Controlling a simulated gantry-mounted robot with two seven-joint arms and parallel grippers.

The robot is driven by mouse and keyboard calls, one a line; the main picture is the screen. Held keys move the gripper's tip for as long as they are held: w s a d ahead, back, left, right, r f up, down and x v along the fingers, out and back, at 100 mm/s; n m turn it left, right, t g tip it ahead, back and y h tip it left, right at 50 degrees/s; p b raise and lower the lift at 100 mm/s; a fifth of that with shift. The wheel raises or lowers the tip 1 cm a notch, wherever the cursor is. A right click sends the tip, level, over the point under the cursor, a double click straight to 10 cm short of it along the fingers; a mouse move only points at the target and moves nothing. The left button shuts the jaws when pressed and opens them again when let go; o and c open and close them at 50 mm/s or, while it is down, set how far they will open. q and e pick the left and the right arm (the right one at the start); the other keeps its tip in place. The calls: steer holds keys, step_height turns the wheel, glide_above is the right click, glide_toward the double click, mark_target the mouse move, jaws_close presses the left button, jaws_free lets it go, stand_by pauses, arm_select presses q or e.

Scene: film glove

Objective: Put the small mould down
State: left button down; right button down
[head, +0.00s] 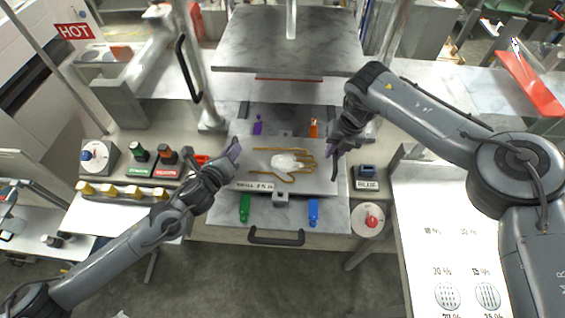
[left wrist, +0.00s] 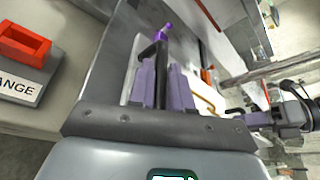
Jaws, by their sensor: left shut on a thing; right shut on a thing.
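The small mould (head: 262,184) is a flat pale plate with a brown hand-shaped outline and a whitish hand shape in its middle. It lies level between my two grippers, over the metal table of the press. My left gripper (head: 234,152) is shut on its left side, and my right gripper (head: 334,152) is shut on its right side. In the left wrist view the purple fingers of my left gripper (left wrist: 170,88) close around a dark bar at the mould's edge. Whether the mould touches the table cannot be told.
Green (head: 244,208) and blue (head: 313,212) clamps stand at the table's front, purple (head: 257,126) and orange (head: 313,128) ones at the back. A grey slab (head: 290,42) hangs behind and above. A black handle (head: 276,238) is at the front edge. A red button (head: 371,221) stands right.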

arm_select(q)
steer(key=shift+f, duration=0.45)
arm_select(e)
steer(key=shift+f, duration=0.55)
arm_select(q)
steer(key=c, duration=1.1)
jaws_free()
steer(key=shift+w+f, duration=0.1)
arm_select(e)
steer(key=c, duration=1)
jaws_free()
steer(key=shift+w, duration=0.1)
steer(key=shift+c, duration=0.2)
arm_select(q)
steer(key=shift+o, duration=0.2)
arm_select(e)
steer(key=shift+r, duration=0.3)
arm_select(q)
steer(key=v, duration=1.2)
arm_select(e)
step_height(320, 180, up, 11)
steer(key=d, duration=0.2)
steer(key=shift+d, duration=0.15)
steer(key=shift+r, duration=0.1)
